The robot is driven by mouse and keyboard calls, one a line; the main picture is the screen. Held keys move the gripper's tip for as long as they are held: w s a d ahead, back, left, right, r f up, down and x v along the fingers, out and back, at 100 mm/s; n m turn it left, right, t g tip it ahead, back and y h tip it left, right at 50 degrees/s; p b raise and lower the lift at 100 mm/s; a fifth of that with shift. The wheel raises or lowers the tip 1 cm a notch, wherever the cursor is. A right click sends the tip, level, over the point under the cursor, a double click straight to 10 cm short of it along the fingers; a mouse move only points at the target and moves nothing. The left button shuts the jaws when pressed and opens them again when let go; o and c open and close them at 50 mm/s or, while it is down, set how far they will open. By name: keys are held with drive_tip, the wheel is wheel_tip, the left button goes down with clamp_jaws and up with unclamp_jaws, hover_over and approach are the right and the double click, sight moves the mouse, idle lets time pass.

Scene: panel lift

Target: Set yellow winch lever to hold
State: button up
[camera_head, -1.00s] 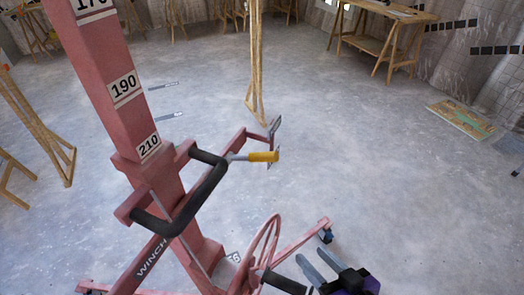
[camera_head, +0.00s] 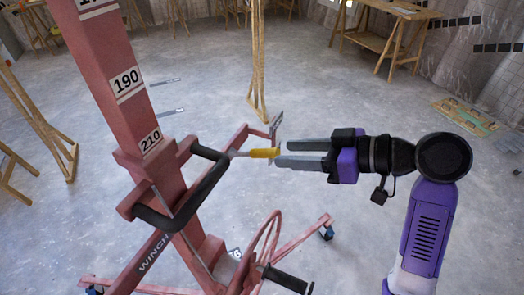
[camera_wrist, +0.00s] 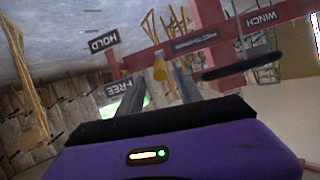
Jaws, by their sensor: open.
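The yellow winch lever (camera_head: 263,153) sticks out to the right from the red lift frame on a grey rod. In the wrist view its yellow handle (camera_wrist: 160,68) shows just ahead, between my two fingers. My gripper (camera_head: 281,153) is open, pointing left, with its fingertips at the handle's free end. I cannot tell whether they touch it. In the wrist view a HOLD plate (camera_wrist: 103,41) and a FREE plate (camera_wrist: 118,88) stand to the left of the handle, with the lettering upside down. I cannot tell which setting the lever is at.
The red lift mast (camera_head: 115,75) bears number labels. A black handlebar (camera_head: 190,200) lies left of the lever, and a red handwheel (camera_head: 262,250) with a black grip is below. Wooden trestles and a workbench (camera_head: 385,25) stand farther back.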

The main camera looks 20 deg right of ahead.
sight(256, 152)
drive_tip(key=shift+p+x, duration=0.45)
drive_tip(key=shift+x, duration=3.4)
clamp_jaws()
